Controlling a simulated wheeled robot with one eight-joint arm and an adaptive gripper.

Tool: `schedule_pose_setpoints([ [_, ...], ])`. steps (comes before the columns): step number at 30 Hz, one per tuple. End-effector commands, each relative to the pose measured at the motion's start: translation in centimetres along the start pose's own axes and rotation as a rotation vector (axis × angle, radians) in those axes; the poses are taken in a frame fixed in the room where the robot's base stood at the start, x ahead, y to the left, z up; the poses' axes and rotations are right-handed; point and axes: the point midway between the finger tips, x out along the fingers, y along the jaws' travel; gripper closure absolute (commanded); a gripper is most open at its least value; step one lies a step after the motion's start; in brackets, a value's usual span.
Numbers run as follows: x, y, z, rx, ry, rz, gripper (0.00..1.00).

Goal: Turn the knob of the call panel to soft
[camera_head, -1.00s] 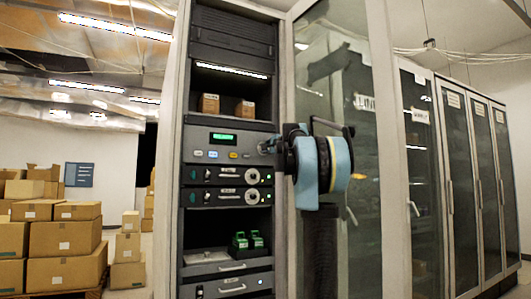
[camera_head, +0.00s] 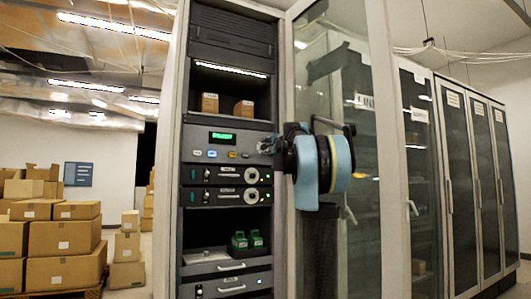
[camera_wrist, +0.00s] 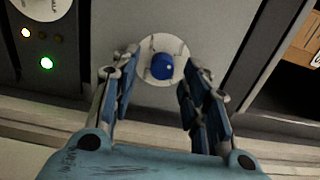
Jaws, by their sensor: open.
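The call panel (camera_head: 225,145) is the rack unit with a lit green display and a row of small coloured buttons. Its blue knob (camera_wrist: 162,66) sits on a round pale dial plate (camera_wrist: 146,50) in the wrist view. My gripper (camera_wrist: 163,58) is open, with one finger on each side of the knob. Gaps show between the fingers and the knob, so I see no grasp. In the head view my gripper (camera_head: 270,145) is at the right end of the panel and hides the knob. The dial markings are too blurred to read.
Below the panel are two drawer-like units (camera_head: 225,174) with round white dials. Small brown boxes (camera_head: 209,103) stand on the shelf above; green items (camera_head: 240,242) stand on the shelf below. An open glass door (camera_head: 335,100) is close beside my arm on the right.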

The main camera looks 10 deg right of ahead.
Motion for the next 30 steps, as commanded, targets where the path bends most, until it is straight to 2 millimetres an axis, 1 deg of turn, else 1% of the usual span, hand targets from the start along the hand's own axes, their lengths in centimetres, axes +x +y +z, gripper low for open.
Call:
schedule_pose_setpoints([
  [12, -6.7, 0.1, -0.1, 0.000, 0.003, 0.001, 0.58],
  [18, -9.4, 0.2, -0.1, 0.000, 0.003, 0.001, 0.58],
  [24, -10.7, 0.2, -0.1, 0.000, 0.003, 0.001, 0.58],
  [30, -10.9, 0.2, 0.0, 0.000, 0.001, 0.001, 0.58],
])
